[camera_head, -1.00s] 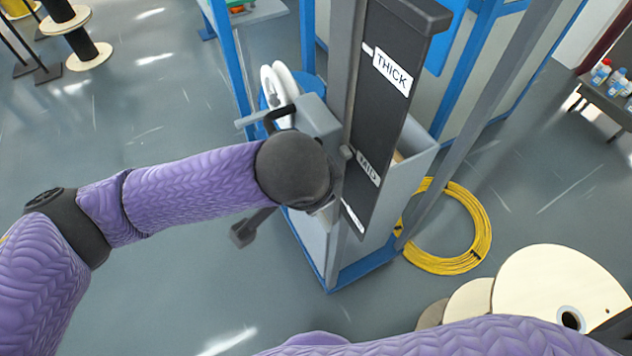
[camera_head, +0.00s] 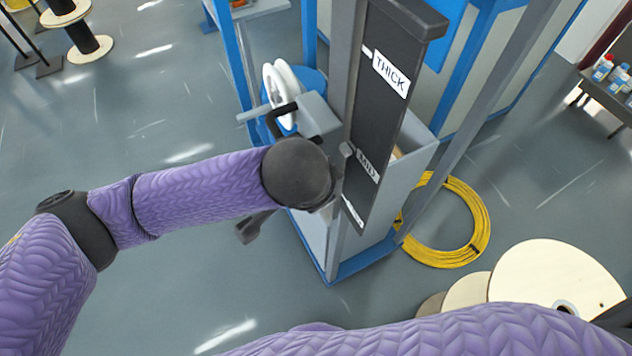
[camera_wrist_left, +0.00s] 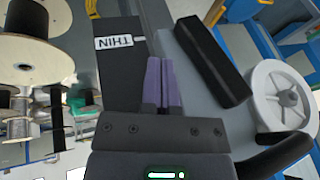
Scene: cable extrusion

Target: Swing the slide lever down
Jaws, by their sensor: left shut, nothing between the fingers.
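The tall black slide panel (camera_head: 388,120) with THICK, MID and partly hidden lower labels stands at the machine's front. In the left wrist view its THIN label (camera_wrist_left: 118,42) appears upside down. A dark bar, seemingly the slide lever (camera_wrist_left: 212,62), slants just right of my left gripper (camera_wrist_left: 162,88), with a visible gap. A dark-ended bar (camera_head: 250,228) shows below my left wrist in the head view; I cannot tell whether it is the same part. My left gripper is shut and empty, its purple fingers together; my wrist hides it in the head view. My right gripper is out of view.
A curved black handle (camera_head: 280,118) and white spool (camera_head: 280,85) sit behind my left wrist. The blue machine frame (camera_head: 245,80) surrounds them. A yellow cable coil (camera_head: 478,215) and wooden reels (camera_head: 545,270) lie to the right.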

